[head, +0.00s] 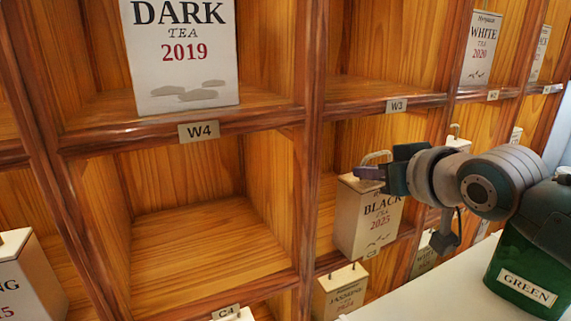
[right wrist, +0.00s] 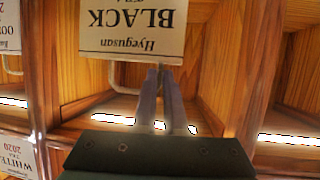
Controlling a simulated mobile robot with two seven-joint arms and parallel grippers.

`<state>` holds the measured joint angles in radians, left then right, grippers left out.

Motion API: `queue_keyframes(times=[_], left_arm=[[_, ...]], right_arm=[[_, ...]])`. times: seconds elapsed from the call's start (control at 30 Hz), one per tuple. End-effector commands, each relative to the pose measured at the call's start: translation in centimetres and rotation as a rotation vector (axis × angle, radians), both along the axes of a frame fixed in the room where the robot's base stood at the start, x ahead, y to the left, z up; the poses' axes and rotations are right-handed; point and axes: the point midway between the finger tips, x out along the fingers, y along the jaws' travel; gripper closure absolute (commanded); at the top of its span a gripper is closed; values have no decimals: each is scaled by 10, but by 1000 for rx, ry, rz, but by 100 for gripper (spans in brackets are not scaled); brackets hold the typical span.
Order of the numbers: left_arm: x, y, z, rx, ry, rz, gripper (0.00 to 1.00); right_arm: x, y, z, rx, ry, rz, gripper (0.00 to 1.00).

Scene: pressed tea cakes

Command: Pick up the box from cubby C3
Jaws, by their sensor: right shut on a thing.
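The white box marked BLACK TEA (head: 360,222) is at the front of the cubby with the C3 label (head: 372,251). It looks upright; I cannot tell whether its base touches the shelf. A wire handle stands on its top. My right gripper (head: 368,173) is shut on this handle, just above the box. In the right wrist view the box front (right wrist: 130,28) shows upside down, close beyond the closed fingers (right wrist: 159,75). My left gripper is not in view.
Cubby W4 above holds a DARK TEA 2019 box (head: 185,50). The cubby left of C3 (head: 205,245) is empty. A green GREEN box (head: 525,275) stands at the lower right, by a white surface (head: 435,300). Wooden dividers (head: 308,150) flank the cubbies.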

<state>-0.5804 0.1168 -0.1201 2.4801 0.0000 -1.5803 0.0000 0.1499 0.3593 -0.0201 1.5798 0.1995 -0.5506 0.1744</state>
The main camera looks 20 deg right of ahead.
Motion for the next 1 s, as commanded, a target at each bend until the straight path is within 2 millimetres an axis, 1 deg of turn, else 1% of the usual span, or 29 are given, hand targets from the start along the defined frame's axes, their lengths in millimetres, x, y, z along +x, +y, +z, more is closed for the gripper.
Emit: queue_keyframes(times=[0.3, 0.33, 0.63, 0.87, 1.0], left_arm=[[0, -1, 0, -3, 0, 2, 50], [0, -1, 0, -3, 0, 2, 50], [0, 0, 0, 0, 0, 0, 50], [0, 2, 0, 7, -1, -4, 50], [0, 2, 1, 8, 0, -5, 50]], right_arm=[[0, 0, -1, 0, 1, 0, 100], [0, 0, -1, 0, 1, 0, 90], [0, 0, -1, 0, 1, 0, 56], [0, 0, 0, 0, 1, 0, 56], [-5, 0, 2, -1, 0, 0, 56]])
